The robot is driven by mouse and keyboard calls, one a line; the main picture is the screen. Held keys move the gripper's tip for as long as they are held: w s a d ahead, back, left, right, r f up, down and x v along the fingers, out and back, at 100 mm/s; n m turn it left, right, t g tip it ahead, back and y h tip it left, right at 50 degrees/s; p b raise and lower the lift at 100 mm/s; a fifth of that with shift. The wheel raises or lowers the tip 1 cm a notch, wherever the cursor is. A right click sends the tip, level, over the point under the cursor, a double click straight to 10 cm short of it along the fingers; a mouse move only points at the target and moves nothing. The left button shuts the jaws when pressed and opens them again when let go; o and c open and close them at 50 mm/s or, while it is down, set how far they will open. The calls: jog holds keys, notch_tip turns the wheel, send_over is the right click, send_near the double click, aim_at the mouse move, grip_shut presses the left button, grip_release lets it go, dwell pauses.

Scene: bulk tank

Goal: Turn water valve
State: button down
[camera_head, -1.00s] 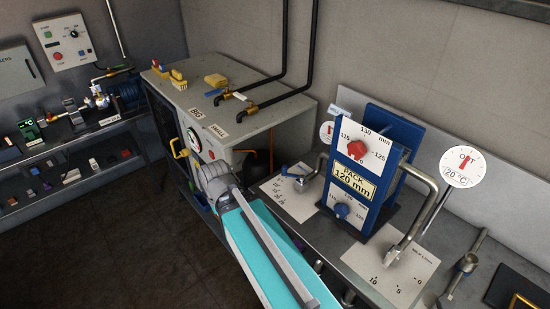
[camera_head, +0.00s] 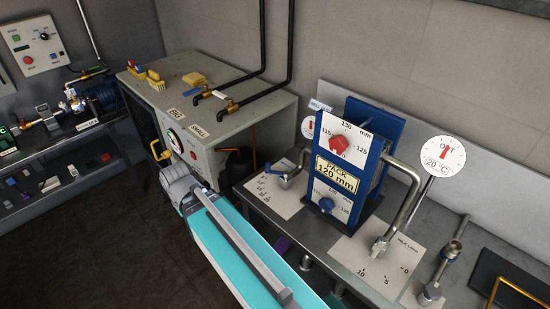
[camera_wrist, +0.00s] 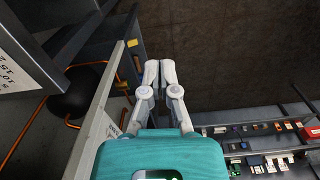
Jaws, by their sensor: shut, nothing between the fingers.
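Two metal lever valves stand on printed scale sheets, and I cannot tell which is the water valve. The left lever valve (camera_head: 285,181) is left of the blue pack stand (camera_head: 359,150). The right lever valve (camera_head: 380,246) is at the foot of a bent steel pipe, on a sheet marked with 10, 5 and 0. The stand also has a red knob (camera_head: 338,145) and a blue knob (camera_head: 326,205). In the wrist view, my gripper (camera_wrist: 160,68) is shut and empty over the dark floor, apart from the valves, which do not show clearly there.
A grey cabinet (camera_head: 245,112) with yellow blocks and pipe taps stands left of the bench. A round temperature dial (camera_head: 443,155) rises behind the right sheet. A shelf (camera_head: 105,122) with small parts is at far left. The floor before the cabinet is clear.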

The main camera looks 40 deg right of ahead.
jog(key=w+d+r+m+p, duration=0.2)
jog(key=d+m, duration=0.1)
jog(key=d, duration=0.4)
jog(key=w+d+r+m+y+p, duration=0.1)
jog(key=w+d+r+m+p, duration=0.15)
jog(key=d, duration=0.35)
jog(key=w+d+r+m+p, duration=0.1)
jog(key=w+d+m, duration=0.25)
jog(key=d, duration=0.35)
jog(key=s+d+r+m+y+p, duration=0.1)
jog(key=d+m, duration=0.3)
jog(key=d, duration=0.7)
jog(key=s+d+r+m+p, duration=0.2)
jog(key=d+r+m+p, duration=0.1)
jog(key=d, duration=0.8)
jog(key=shift+s+r+m+y+p, duration=0.15)
jog(key=shift+r+m+y+p, duration=0.2)
jog(key=shift+r+m, duration=0.2)
jog(key=shift+f, duration=0.15)
jog(key=a+f+b, duration=0.6)
jog(key=f+b, duration=0.3)
jog(key=shift+s+a+f+b, duration=0.15)
jog(key=shift+s+a+b, duration=0.1)
jog(key=shift+b, duration=0.15)
